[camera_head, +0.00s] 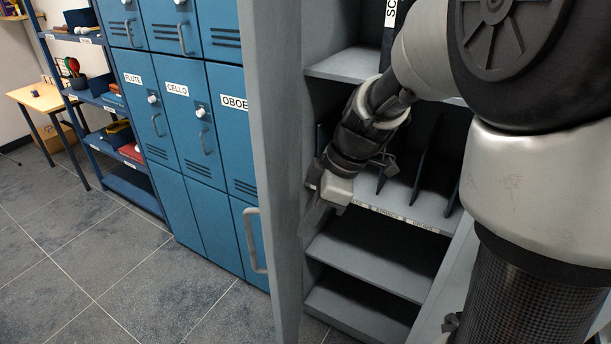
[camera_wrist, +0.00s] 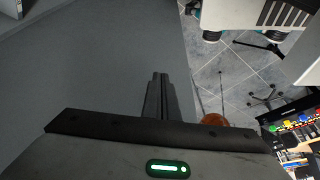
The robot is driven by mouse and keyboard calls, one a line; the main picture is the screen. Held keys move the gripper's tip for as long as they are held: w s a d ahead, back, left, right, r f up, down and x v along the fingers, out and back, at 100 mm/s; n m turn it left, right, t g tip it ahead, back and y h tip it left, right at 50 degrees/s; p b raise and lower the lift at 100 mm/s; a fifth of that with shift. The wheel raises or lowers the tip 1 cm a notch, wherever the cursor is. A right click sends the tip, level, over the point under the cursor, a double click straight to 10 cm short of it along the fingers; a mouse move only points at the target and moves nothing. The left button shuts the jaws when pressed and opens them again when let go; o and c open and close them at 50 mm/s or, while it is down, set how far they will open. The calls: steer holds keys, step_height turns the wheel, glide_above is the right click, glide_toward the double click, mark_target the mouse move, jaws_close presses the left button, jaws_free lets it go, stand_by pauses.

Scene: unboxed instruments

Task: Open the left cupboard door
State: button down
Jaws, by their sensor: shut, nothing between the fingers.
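The grey cupboard (camera_head: 365,266) stands in the middle of the head view with its shelves in sight. Its left door (camera_head: 277,120) stands swung outward, seen at a steep angle, with a pale bar handle (camera_head: 254,240) on its left side. My gripper (camera_head: 312,218) is shut and empty, in front of the shelves and just right of the door's inner face. Whether it touches the door I cannot tell. In the wrist view my closed fingers (camera_wrist: 160,78) point along a broad grey surface (camera_wrist: 95,60), likely the door, with floor beyond its edge.
Blue lockers (camera_head: 180,130) stand left of the door. A blue shelf rack (camera_head: 110,130) and a wooden table (camera_head: 40,97) are further left. Tiled floor (camera_head: 130,270) in front of the lockers is clear. A light grey panel (camera_head: 448,275) stands at the cupboard's right, partly behind my arm.

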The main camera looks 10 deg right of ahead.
mark_target(278, 212)
steer(key=shift+w+a+r, duration=0.1)
steer(key=shift+w+a, duration=0.05)
steer(key=shift+a, duration=0.6)
steer(key=shift+w+a+r, duration=0.1)
steer(key=shift+w+a, duration=0.05)
steer(key=shift+a, duration=0.6)
